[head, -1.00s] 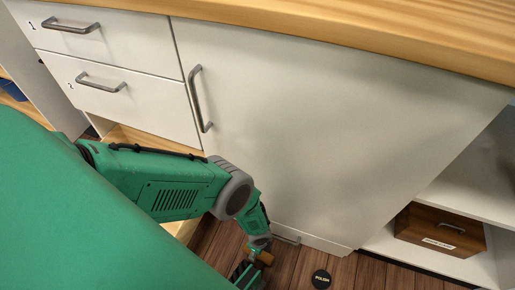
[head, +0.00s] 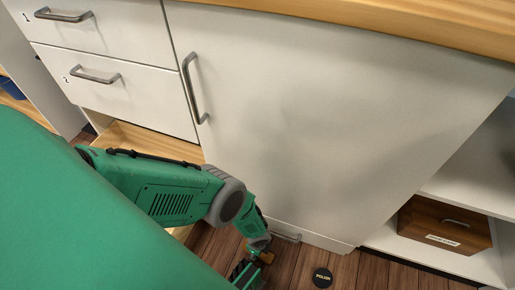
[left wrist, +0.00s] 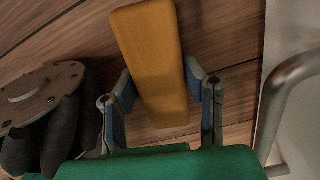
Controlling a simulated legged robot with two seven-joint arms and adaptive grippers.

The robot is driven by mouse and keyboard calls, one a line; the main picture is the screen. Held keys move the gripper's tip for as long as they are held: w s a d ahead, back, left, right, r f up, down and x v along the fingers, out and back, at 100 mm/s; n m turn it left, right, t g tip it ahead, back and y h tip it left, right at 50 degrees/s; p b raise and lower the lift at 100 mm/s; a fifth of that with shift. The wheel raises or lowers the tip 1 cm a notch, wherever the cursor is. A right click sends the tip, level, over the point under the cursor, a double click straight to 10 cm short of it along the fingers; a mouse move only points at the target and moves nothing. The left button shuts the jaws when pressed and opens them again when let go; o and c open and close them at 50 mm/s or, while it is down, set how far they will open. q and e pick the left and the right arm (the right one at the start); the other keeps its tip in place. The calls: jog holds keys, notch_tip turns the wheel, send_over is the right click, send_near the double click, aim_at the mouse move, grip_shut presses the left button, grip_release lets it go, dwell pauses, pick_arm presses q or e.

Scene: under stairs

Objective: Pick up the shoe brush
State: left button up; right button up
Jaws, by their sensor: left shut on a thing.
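The shoe brush (left wrist: 154,55) shows in the left wrist view as a long orange-brown wooden block; its bristles are hidden. My left gripper (left wrist: 159,80) has one blue-padded finger on each side of the block and is shut on it. In the head view the gripper (head: 246,274) is low at the bottom edge, partly cut off, near the floor. A small brown end of the brush (head: 267,257) shows beside it. My right gripper is in neither view.
A black round polish tin (head: 322,278) lies on the wooden floor. A wooden box (head: 444,226) sits on the right shelf. A dark object with a round wooden top (left wrist: 45,95) is left of the gripper.

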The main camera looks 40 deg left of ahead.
pick_arm(q)
notch_tip(320, 180, up, 9)
jog(key=p, duration=0.6)
jog(key=shift+f+p, duration=0.1)
jog(key=shift+p, duration=0.25)
jog(key=shift+r+p, duration=0.35)
jog(key=shift+r, duration=0.3)
